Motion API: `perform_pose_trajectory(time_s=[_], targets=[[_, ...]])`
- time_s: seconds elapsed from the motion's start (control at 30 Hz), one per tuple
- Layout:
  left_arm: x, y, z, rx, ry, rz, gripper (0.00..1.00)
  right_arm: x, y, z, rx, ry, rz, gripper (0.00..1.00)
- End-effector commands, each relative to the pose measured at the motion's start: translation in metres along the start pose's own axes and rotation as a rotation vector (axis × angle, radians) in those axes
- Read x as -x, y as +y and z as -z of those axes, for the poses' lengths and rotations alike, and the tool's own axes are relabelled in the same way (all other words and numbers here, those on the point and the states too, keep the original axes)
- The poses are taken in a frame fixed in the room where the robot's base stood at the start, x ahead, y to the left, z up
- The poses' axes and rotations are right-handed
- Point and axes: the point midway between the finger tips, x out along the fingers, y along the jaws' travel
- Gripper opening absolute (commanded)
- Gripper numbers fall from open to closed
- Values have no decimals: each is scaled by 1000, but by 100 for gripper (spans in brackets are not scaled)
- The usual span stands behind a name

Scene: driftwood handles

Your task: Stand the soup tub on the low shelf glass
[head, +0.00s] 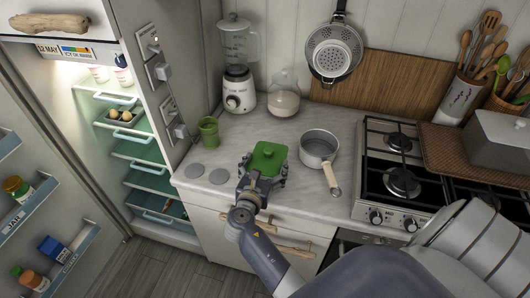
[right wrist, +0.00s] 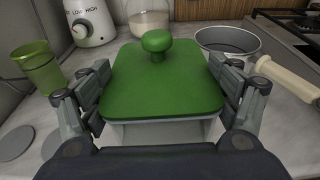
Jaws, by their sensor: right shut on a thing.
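The soup tub (head: 267,158) has a pale body and a green lid with a round knob. It stands upright at the counter's front edge; I cannot tell whether its base touches the counter. My right gripper (head: 262,180) is shut on it, with a finger on each side. In the right wrist view the tub (right wrist: 160,85) fills the middle between the fingers (right wrist: 162,105). The open fridge at the left has several glass shelves with pale blue front edges. A lower shelf (head: 150,172) looks bare. My left gripper is out of view.
A green cup (head: 208,131) and two grey discs (head: 219,176) lie left of the tub. A saucepan (head: 319,148) is at its right, handle towards the front. An egg tray (head: 118,119) sits on a higher shelf. The open fridge door (head: 45,200) holds jars.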

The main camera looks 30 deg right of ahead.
Motion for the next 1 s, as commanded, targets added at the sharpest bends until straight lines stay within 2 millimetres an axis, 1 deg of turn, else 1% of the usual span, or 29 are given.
perform_pose_trajectory(time_s=[0.03,0.2,0.5,0.7,1.0], targets=[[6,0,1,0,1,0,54,8,-2,-3,1,-2,-1,16],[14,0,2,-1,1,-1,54,27,-8,-1,1,-2,-1,16],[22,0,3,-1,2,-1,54,51,-16,3,0,-3,-2,16],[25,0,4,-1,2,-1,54,61,-20,4,0,-4,-1,16],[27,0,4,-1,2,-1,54,66,-22,5,-1,-3,-1,16]])
